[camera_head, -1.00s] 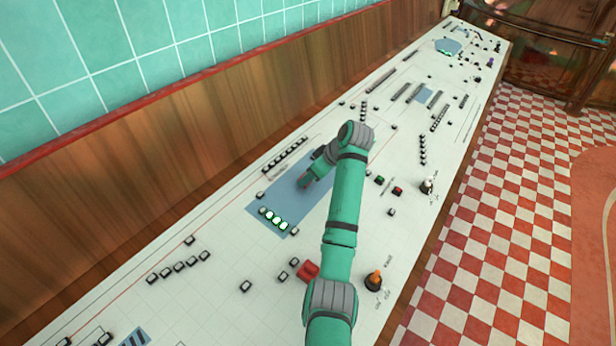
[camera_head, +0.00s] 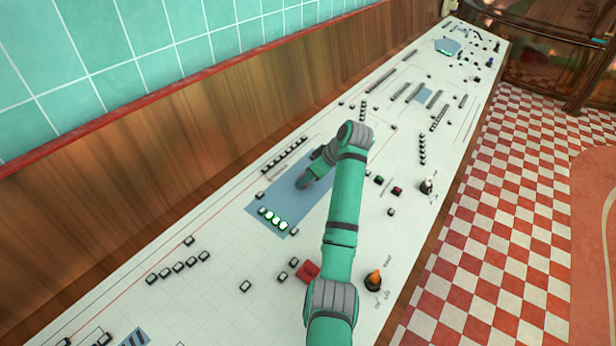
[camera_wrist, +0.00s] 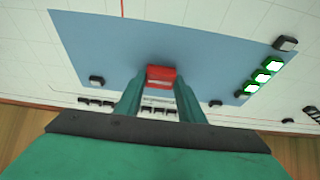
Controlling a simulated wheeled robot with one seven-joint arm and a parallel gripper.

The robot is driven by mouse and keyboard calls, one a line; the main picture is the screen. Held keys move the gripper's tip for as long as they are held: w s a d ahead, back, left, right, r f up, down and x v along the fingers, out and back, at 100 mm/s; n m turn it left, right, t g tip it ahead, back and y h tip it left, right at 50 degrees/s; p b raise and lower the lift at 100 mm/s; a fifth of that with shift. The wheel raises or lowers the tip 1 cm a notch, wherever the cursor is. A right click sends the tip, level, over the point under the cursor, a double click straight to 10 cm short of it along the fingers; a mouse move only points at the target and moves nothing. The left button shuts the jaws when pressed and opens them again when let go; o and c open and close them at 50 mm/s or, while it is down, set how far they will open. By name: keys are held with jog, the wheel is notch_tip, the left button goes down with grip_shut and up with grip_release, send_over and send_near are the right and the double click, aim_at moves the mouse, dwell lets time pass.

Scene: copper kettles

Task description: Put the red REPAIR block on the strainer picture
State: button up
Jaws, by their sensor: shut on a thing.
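My gripper (camera_wrist: 161,80) is shut on a small red block (camera_wrist: 161,74), which sits between its fingertips in the wrist view. Any lettering on the block is too small to read. In the head view my gripper (camera_head: 303,184) is over a blue rectangular panel (camera_head: 262,200), which also shows in the wrist view (camera_wrist: 110,50). I cannot tell whether the block touches the panel. The block is hidden in the head view. I cannot make out a strainer picture on any surface.
Green-lit blocks (camera_head: 276,220) stand in a row at the panel's near end. Small dark blocks (camera_head: 178,266) stand along the long white table (camera_head: 215,295). A larger red object (camera_head: 307,271) and an orange-topped knob (camera_head: 374,280) are near its front edge.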

jog(key=shift+w+f, duration=0.1)
jog(key=shift+f, duration=0.2)
jog(key=o, duration=1.1)
jog(key=shift+a, duration=0.2)
jog(key=shift+d, duration=0.1)
jog(key=shift+d, duration=0.15)
jog(key=shift+v, duration=1.2)
jog(key=v, duration=0.5)
jog(key=shift+r, duration=0.25)
